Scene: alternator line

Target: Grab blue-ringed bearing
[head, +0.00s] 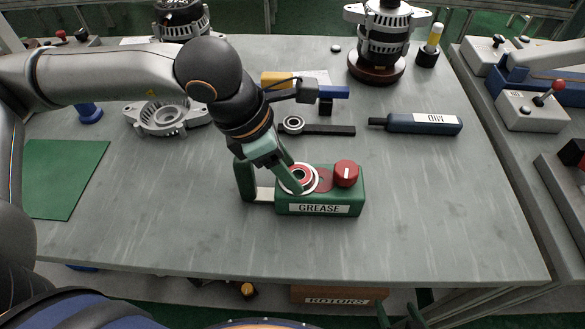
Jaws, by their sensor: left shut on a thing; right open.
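My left gripper (290,181) reaches down at the green grease station (320,209) and is shut on a ring-shaped bearing (302,178) with a pale rim and a red inner ring. The bearing is at the station's top, left of a red knob; I cannot tell whether it touches the top. One finger covers part of it. Another bearing (292,124), grey and without a clear ring colour, lies at the left end of a dark bar behind. No blue-ringed bearing is clearly visible. My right gripper (403,306) is open at the bottom edge, mostly cut off.
A blue-handled tool (424,124) labelled MID lies at the right. An alternator (384,35) stands on a round base at the back, and a metal housing (165,117) lies left of my arm. A green mat (62,178) lies at left. The table's front right is clear.

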